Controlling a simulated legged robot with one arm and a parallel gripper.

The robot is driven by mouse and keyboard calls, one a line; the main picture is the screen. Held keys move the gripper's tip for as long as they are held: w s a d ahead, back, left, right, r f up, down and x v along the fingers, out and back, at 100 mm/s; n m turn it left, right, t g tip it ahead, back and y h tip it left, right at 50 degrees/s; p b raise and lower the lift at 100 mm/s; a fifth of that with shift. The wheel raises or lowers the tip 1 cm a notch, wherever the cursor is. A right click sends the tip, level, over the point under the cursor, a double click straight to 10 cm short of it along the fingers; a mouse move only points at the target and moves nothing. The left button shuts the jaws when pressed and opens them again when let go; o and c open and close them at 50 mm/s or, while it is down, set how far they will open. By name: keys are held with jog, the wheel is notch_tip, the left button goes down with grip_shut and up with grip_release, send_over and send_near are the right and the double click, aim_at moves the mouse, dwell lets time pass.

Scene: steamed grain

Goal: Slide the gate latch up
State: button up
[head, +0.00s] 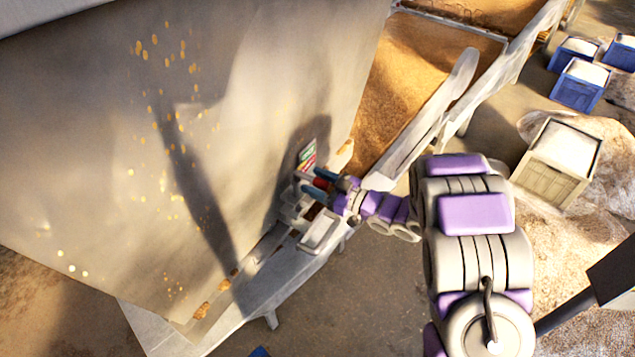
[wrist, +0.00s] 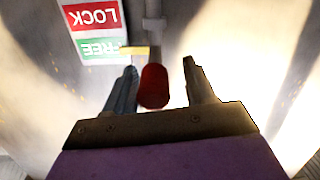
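The gate latch shows in the wrist view as a red handle (wrist: 153,88) below a grey vertical rod (wrist: 154,32). A small yellow piece (wrist: 134,51) lies just left of the rod, by the sign. My gripper (wrist: 159,67) is open, with one finger on each side of the red handle. The handle is nearer the left finger, and a clear gap shows on the right. In the head view my gripper (head: 319,183) reaches the lower right of the big grey panel, with the red handle (head: 321,184) partly hidden between its fingers.
A LOCK/FREE sign (wrist: 94,30) is at the upper left of the wrist view. The grey panel (head: 230,90) fills the head view's left. A pale metal trough (head: 265,292) runs below my gripper. A crate (head: 558,160) and blue boxes (head: 580,84) stand at right.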

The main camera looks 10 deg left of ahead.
jog(key=shift+d, duration=0.15)
jog(key=p+v, duration=0.2)
jog(key=v, duration=1.5)
jog(key=shift+d+f, duration=0.1)
